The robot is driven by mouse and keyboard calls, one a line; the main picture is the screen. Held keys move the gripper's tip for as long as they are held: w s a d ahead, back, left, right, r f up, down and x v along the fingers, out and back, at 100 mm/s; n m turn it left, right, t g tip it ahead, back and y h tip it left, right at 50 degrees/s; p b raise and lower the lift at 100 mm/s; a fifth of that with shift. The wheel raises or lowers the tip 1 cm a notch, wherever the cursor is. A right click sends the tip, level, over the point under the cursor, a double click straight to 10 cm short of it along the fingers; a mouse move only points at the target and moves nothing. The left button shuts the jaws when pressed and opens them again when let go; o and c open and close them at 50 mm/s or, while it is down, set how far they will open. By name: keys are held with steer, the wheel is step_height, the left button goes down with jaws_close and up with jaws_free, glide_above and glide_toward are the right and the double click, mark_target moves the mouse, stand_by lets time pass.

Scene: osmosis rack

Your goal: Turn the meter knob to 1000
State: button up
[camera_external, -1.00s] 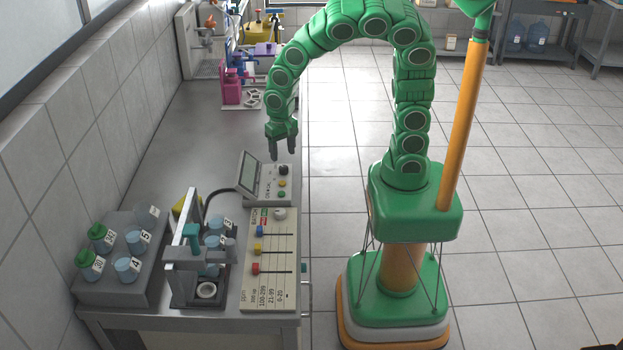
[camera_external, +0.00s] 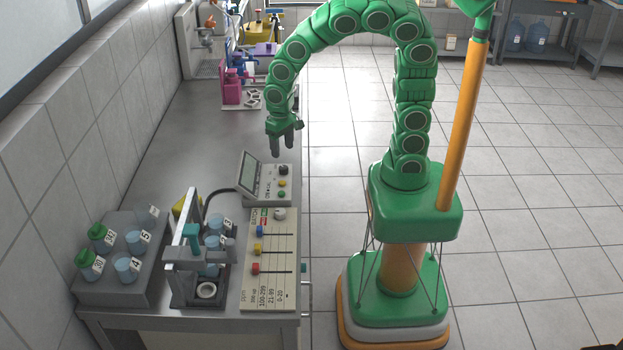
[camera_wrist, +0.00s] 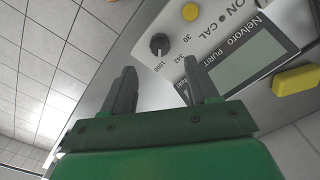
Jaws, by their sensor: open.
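The meter (camera_external: 265,182) is a light grey box with a tilted display, on the bench in the external view. Its black knob (camera_external: 284,170) sits near the box's far right corner. In the wrist view the knob (camera_wrist: 159,44) lies ahead of my fingertips, with the labels 1000, 342 and 30 around its right side. I cannot tell exactly where its pointer is set. My gripper (camera_external: 282,153) hangs just above the knob's end of the meter, fingers pointing down. In the wrist view my gripper (camera_wrist: 158,75) is open and empty, apart from the knob.
A panel (camera_external: 270,280) with coloured sliders lies in front of the meter. A grey rack (camera_external: 183,288) and a block of labelled jars (camera_external: 98,290) stand to its left. A yellow block (camera_wrist: 296,80) shows beside the meter.

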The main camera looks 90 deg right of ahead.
mark_target(283, 167)
step_height(283, 167, down, 7)
steer(key=shift+f, duration=0.15)
stand_by(0.4)
steer(key=c, duration=1)
steer(key=shift+n, duration=0.7)
steer(key=shift+c, duration=0.2)
steer(key=o, duration=1)
steer(key=shift+o, duration=0.2)
